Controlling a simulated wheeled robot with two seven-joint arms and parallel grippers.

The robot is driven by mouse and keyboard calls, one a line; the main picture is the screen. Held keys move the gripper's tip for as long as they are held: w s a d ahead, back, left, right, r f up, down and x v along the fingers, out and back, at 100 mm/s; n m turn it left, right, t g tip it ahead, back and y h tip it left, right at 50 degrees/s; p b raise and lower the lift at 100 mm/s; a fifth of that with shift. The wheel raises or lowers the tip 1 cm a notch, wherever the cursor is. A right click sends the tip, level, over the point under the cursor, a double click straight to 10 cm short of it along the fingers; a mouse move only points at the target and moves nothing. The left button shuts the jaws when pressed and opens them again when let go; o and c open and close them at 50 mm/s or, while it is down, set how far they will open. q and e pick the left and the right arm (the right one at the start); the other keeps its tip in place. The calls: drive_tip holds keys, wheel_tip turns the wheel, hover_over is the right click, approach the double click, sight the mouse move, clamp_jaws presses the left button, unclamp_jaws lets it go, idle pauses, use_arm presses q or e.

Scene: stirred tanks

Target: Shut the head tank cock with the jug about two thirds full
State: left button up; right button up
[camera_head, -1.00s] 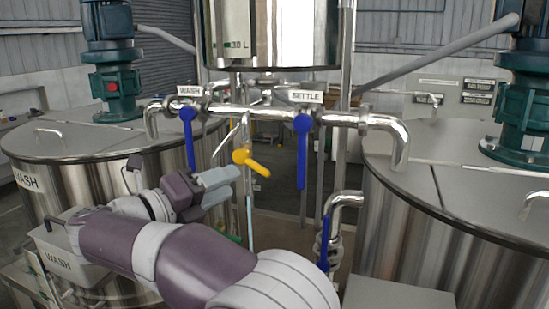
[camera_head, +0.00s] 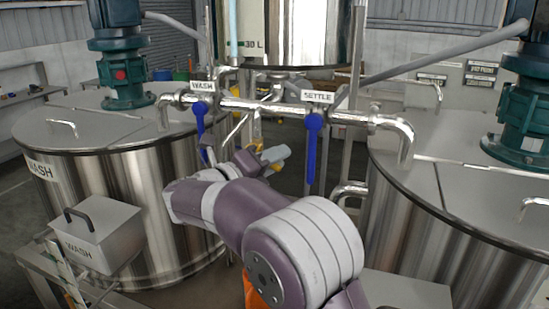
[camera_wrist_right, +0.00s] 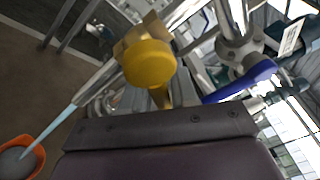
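The head tank (camera_head: 285,35), marked 30 L, hangs at the top centre above a steel pipe. Its yellow cock (camera_head: 258,143) is partly hidden by my right gripper (camera_head: 273,160), which is right at it. In the right wrist view the yellow handle (camera_wrist_right: 150,63) reaches down in front of the gripper body. I cannot tell whether the fingers are closed on it. A pale blue stream (camera_wrist_right: 55,126) runs down to the orange jug (camera_wrist_right: 38,152), whose fill level is unclear. The jug (camera_head: 254,296) is mostly behind my arm in the head view. My left gripper is not seen.
Blue levers hang under the WASH label (camera_head: 200,115) and the SETTLE label (camera_head: 313,135). Steel stirred tanks stand left (camera_head: 100,180) and right (camera_head: 420,215). A WASH-marked box with a handle (camera_head: 95,232) is at lower left.

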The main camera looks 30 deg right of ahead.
clamp_jaws()
wheel_tip(320, 180, up, 2)
drive_tip(key=n+h+b, duration=0.1)
drive_tip(key=n+b, duration=0.1)
drive_tip(key=n+t+b, duration=0.1)
drive_tip(key=n+b, duration=0.2)
drive_tip(key=shift+s+d+r+n+h, duration=0.1)
drive_tip(key=shift+s+d+n+h, duration=0.05)
drive_tip(key=shift+n+h, duration=0.2)
drive_tip(key=shift+o, duration=2.1)
unclamp_jaws()
drive_tip(key=b+v, duration=0.5)
drive_tip(key=v, duration=0.7)
drive_tip(key=shift+s+a+f, duration=0.15)
drive_tip(key=shift+a+f, duration=0.05)
drive_tip(key=shift+a, duration=0.15)
